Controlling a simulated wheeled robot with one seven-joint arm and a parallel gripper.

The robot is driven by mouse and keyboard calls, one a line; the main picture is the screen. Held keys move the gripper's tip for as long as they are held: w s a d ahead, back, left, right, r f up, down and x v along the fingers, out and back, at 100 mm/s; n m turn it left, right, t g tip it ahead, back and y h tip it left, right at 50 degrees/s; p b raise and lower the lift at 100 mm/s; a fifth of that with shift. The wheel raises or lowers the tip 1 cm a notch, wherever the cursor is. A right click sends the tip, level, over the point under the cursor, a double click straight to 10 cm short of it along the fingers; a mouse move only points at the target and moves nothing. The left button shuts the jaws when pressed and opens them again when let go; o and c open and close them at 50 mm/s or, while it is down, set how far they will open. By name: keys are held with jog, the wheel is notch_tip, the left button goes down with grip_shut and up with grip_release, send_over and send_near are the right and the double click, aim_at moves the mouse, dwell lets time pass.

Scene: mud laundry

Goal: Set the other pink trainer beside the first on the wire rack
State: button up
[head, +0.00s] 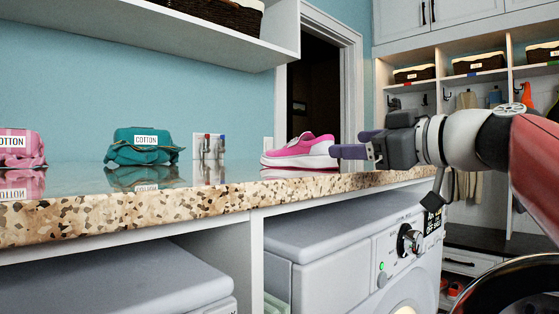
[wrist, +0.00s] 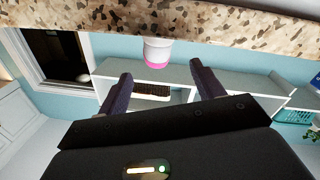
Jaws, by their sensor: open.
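A pink trainer (head: 300,150) with a white sole and white toe stands upright on the speckled counter (head: 130,212), near its right end. My gripper (head: 350,144) is open with purple fingers, just right of the trainer's toe in the head view. In the wrist view, the picture is upside down; the white and pink end of the trainer (wrist: 158,52) shows ahead, between the lines of the open fingers (wrist: 160,72). The fingers look empty, and I cannot tell whether one touches the toe. I cannot make out the wire rack or the first trainer.
A teal cloth bundle (head: 145,148) and a pink one (head: 20,148), both labelled COTTON, sit left on the counter. A white washing machine (head: 335,245) stands below the counter. A shelf (head: 220,50) hangs above. Cubbies with baskets (head: 478,64) stand at right.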

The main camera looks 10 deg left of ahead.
aim_at(330, 142)
jog(key=p+x, duration=0.2)
jog(key=x, duration=0.6)
jog(key=shift+w+r, duration=0.2)
jog(key=c, duration=1.2)
